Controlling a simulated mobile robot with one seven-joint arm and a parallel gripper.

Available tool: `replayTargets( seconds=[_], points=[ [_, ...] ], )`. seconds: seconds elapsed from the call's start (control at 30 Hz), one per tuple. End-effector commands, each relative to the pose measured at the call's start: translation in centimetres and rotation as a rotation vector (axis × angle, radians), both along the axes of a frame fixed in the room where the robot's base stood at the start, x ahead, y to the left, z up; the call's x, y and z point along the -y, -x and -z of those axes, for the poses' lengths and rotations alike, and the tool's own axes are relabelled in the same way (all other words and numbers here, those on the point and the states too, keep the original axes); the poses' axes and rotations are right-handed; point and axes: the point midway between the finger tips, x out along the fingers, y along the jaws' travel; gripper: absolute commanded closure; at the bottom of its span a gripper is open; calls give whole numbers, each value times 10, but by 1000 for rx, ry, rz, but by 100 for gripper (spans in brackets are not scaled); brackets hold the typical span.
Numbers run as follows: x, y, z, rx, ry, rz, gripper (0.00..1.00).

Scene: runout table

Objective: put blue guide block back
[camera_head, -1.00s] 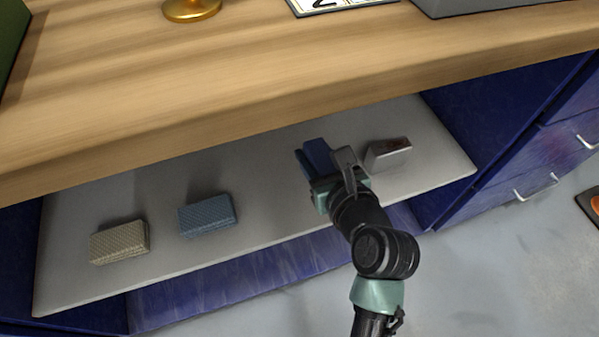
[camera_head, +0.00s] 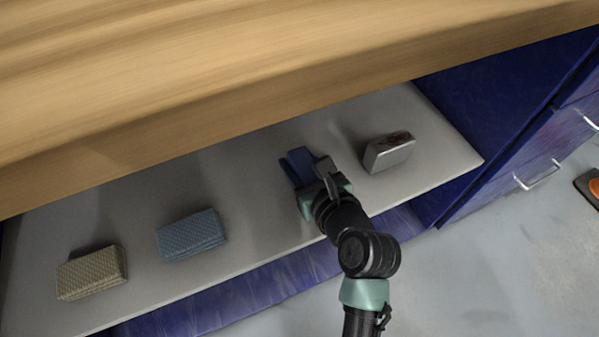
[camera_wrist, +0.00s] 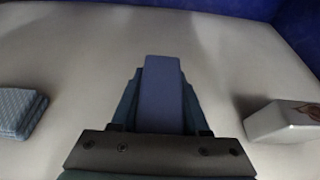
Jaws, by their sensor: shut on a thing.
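The blue guide block (camera_head: 301,163) is a plain, smooth dark-blue block. My gripper (camera_head: 309,172) is shut on it, over the grey shelf (camera_head: 262,207) under the wooden top. In the wrist view the blue guide block (camera_wrist: 161,95) lies lengthwise between the two fingers of my gripper (camera_wrist: 160,108), its far end pointing away. I cannot tell whether the block touches the shelf. Part of its near end is hidden by the gripper body.
A silver block (camera_head: 389,152) with a reddish mark stands to the right. A textured light-blue block (camera_head: 191,234) and a textured beige block (camera_head: 92,272) lie to the left. The wooden top (camera_head: 240,85) overhangs the shelf. Bare shelf lies between the gripper and the light-blue block.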

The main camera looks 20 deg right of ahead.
Motion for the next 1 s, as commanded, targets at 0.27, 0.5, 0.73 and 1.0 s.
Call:
replayTargets(
  seconds=[0.27, 0.5, 0.73, 1.0],
  points=[
    [0, -1, 17, 5, 2, 1, 100],
    [0, -1, 19, 4, 0, 1, 100],
    [0, 0, 22, -1, 0, 0, 25],
    [0, 0, 21, 0, 0, 0, 25]
  ],
)
